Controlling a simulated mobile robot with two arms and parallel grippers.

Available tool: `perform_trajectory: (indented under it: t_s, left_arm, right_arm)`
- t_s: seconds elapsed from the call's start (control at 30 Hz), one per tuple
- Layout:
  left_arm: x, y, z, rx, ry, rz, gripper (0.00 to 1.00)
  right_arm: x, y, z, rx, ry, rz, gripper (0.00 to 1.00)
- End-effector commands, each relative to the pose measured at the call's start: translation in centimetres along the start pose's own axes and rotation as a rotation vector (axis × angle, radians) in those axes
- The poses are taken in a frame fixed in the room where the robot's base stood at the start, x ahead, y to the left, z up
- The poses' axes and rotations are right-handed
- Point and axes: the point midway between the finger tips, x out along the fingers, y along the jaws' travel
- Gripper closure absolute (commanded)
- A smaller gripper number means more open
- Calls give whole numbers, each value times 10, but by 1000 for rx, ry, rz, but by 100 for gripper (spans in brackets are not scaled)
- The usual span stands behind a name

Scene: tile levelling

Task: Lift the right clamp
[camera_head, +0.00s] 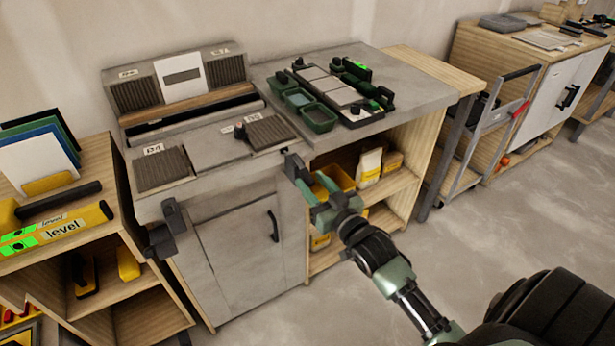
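The right clamp (294,166) is a dark grey piece at the front edge of the grey workbench (225,190), partly hidden by my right gripper. My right gripper (307,191) is grey-green and comes in from the lower right. Its fingers are right at the clamp. I cannot tell whether they are closed around it or only beside it. A second dark grey clamp (165,232) sits at the left front corner of the workbench. My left gripper is not in view.
The workbench top holds textured tiles (162,169), a tile rack (180,82), green bins (318,118) and a dark tray. Shelves with yellow boxes (335,178) lie just behind my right gripper. A level (60,228) lies on the left shelf.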

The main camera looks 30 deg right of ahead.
Motion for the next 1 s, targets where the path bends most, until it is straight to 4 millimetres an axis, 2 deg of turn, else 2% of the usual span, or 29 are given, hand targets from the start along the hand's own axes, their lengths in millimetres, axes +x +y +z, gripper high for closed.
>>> perform_trajectory:
  t_s: [0.03, 0.2, 0.53, 0.67, 0.7, 1.0]
  left_arm:
    - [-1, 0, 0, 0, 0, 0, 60]
    - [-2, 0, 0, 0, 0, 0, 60]
    - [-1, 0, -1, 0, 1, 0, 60]
    - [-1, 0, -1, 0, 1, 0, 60]
    - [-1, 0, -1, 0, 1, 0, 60]
    - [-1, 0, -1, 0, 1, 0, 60]
  right_arm:
    - [9, 0, -1, -1, 1, 0, 60]
    - [25, 0, 0, -1, 0, 0, 60]
    - [29, 0, 1, -1, -1, 0, 60]
    - [29, 0, 1, -1, -1, 0, 96]
    - [29, 0, 1, -1, -1, 0, 100]
    - [28, 0, 1, -1, -1, 0, 100]
